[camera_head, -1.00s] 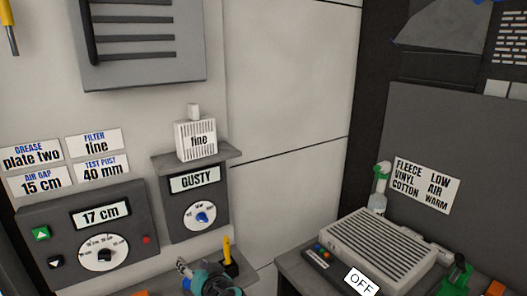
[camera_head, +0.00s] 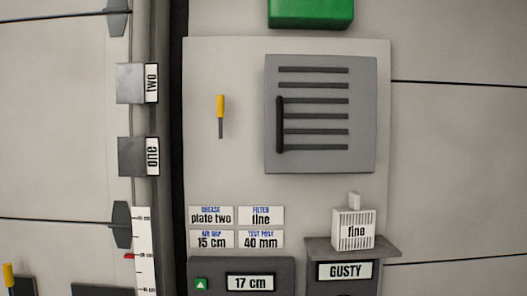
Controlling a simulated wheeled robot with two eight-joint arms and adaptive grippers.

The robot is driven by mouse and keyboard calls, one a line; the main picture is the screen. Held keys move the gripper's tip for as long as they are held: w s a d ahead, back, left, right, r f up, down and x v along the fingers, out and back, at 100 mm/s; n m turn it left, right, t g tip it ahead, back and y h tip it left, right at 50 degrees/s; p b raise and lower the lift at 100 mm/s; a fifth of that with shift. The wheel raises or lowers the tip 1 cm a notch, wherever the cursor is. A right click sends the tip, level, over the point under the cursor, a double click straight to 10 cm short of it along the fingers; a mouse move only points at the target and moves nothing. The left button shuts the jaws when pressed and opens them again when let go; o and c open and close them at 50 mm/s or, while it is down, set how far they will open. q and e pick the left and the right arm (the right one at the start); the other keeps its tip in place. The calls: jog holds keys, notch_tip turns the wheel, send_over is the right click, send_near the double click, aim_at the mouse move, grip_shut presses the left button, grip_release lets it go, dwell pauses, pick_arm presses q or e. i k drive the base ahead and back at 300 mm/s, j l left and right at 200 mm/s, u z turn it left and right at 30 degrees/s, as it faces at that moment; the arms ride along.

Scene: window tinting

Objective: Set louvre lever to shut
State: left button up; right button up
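In the head view a small lever with a yellow grip (camera_head: 220,102) and a thin dark stem stands on the pale wall panel, left of the louvre. Its grip points up and its stem hangs below. The grey louvre plate (camera_head: 364,118) has several dark horizontal slats and a black vertical bar (camera_head: 280,124) at its left side. No words for lever positions are legible. Neither gripper is in view.
Below are labels (camera_head: 211,216), a "17 cm" display (camera_head: 250,283), a "GUSTY" display (camera_head: 345,271) and a "fine" filter block (camera_head: 353,231). A green box (camera_head: 310,10) is above. Plates "two" (camera_head: 130,83) and "one" (camera_head: 131,156) are at left.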

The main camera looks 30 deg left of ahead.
aim_at(220, 98)
jog(key=u, duration=1.3)
